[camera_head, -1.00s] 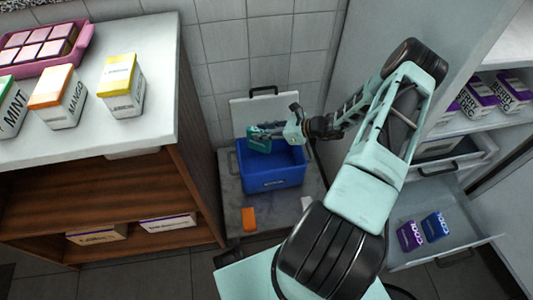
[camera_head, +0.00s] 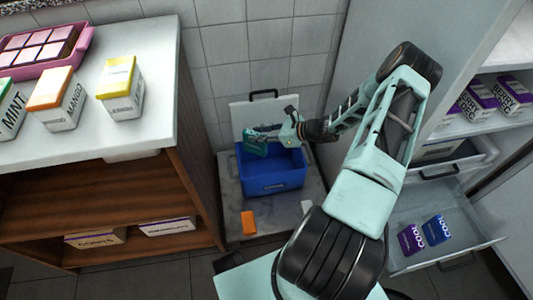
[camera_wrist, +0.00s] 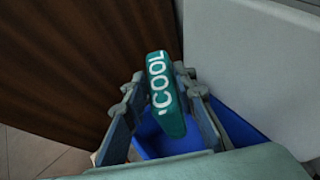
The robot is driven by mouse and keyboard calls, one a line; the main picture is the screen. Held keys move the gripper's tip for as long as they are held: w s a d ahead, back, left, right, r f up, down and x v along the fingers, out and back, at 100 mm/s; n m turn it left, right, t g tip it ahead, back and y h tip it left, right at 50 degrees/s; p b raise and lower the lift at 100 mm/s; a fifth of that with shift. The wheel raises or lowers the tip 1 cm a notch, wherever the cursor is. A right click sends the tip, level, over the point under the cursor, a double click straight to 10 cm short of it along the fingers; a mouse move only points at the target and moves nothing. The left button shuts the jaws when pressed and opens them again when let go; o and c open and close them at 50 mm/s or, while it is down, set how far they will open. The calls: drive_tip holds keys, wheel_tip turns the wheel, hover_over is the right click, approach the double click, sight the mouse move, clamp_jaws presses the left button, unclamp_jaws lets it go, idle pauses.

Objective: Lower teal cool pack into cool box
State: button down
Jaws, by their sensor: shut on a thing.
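The teal cool pack (camera_head: 254,148) is held in my gripper (camera_head: 267,135) above the left part of the blue cool box (camera_head: 272,184). In the wrist view the pack (camera_wrist: 164,95), lettered COOL, sits between the two fingers of my gripper (camera_wrist: 162,90), which are closed on its sides. Part of the blue box (camera_wrist: 170,145) shows beneath it. The box stands open on a low grey slab, its white lid (camera_head: 258,110) raised behind it. The far part of the box's inside is hidden by the pack and gripper.
A wooden shelf unit (camera_head: 190,165) stands close on the left. An open drawer (camera_head: 462,222) at right holds a purple pack (camera_head: 411,239) and a blue pack (camera_head: 436,230).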

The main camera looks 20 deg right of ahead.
sight(259, 156)
idle(0.3)
drive_tip(key=shift+f+b, duration=4.25)
drive_tip(key=shift+f, duration=4.4)
drive_tip(key=c, duration=1.5)
unclamp_jaws()
drive_tip(key=v, duration=1.2)
